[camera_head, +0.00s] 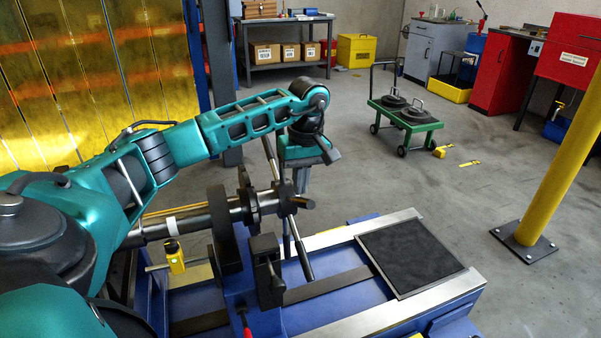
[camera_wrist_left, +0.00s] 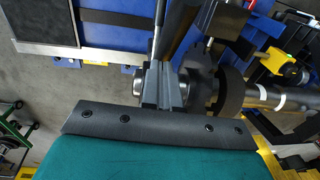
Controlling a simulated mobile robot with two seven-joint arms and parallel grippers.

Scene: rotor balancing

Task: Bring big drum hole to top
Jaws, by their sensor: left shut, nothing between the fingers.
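A dark rotor shaft (camera_head: 190,222) lies across the blue balancing machine (camera_head: 335,300). A large dark drum (camera_head: 222,235) sits on it, and shows in the wrist view (camera_wrist_left: 232,92). I cannot make out a hole in the drum. A hub (camera_head: 250,195) with long thin bars (camera_head: 300,247) sits toward the shaft's right end. My left gripper (camera_head: 301,186) points down beside this hub, above the machine. Its fingers are shut and empty, and fill the middle of the wrist view (camera_wrist_left: 165,88). I cannot tell whether they touch a bar. My right gripper is out of view.
A dark mat (camera_head: 410,258) lies on the machine's right end. A dark bearing block (camera_head: 265,270) and a yellow device (camera_head: 174,257) stand near the drum.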

